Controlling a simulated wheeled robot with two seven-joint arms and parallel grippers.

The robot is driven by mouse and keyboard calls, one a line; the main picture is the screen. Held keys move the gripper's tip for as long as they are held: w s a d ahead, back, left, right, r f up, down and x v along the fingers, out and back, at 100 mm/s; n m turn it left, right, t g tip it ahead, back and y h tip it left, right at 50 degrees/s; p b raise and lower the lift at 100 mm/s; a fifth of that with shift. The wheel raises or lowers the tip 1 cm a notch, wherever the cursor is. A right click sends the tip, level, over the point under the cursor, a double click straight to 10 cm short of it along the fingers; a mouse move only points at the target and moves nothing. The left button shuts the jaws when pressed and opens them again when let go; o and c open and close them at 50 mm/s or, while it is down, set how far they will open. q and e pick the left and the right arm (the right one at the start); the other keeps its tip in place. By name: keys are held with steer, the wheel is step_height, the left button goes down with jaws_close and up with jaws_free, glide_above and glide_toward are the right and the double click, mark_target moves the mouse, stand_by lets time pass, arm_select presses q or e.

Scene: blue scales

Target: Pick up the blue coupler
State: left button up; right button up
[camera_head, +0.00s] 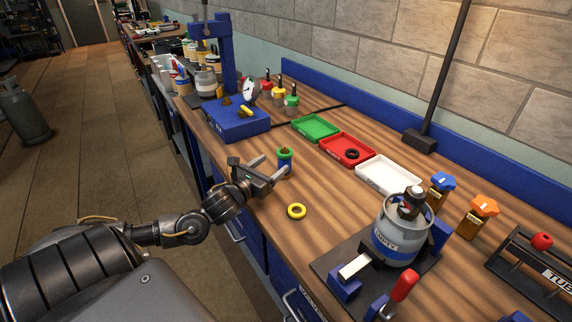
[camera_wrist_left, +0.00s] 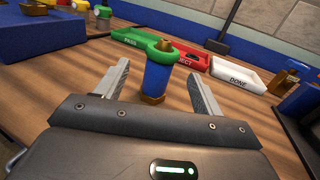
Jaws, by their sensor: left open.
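The blue coupler (camera_head: 284,167) stands upright on the wooden bench, with a green ring (camera_head: 285,153) around its top. In the left wrist view the coupler (camera_wrist_left: 156,82) shows a blue body with brass-coloured ends. My left gripper (camera_head: 273,167) is open and low over the bench at the coupler. In the left wrist view its two fingers (camera_wrist_left: 159,72) lie on either side of the coupler, with visible gaps to both. I cannot tell how deep the coupler sits between them. My right gripper is not in view.
A yellow ring (camera_head: 297,211) lies near the bench's front edge. Behind are green (camera_head: 316,127), red (camera_head: 337,153) and white (camera_head: 388,177) trays. A blue gauge stand (camera_head: 236,121) is at the left; a grey gas canister (camera_head: 401,235) stands at the right.

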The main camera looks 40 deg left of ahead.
mark_target(280, 159)
arm_select(q)
steer(key=shift+w, duration=0.85)
steer(key=shift+d, duration=0.1)
steer(key=w+p, duration=0.1)
steer(key=w, duration=0.3)
steer(key=shift+w+a+f+p, duration=0.1)
steer(key=shift+w+a+p, duration=0.1)
steer(key=shift+w+p, duration=0.2)
steer(key=shift+w, duration=0.2)
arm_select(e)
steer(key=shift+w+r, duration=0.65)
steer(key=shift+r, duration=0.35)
arm_select(q)
steer(key=shift+c, duration=0.2)
steer(key=c, duration=1.2)
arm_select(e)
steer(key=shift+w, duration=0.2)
arm_select(q)
steer(key=shift+o, duration=0.2)
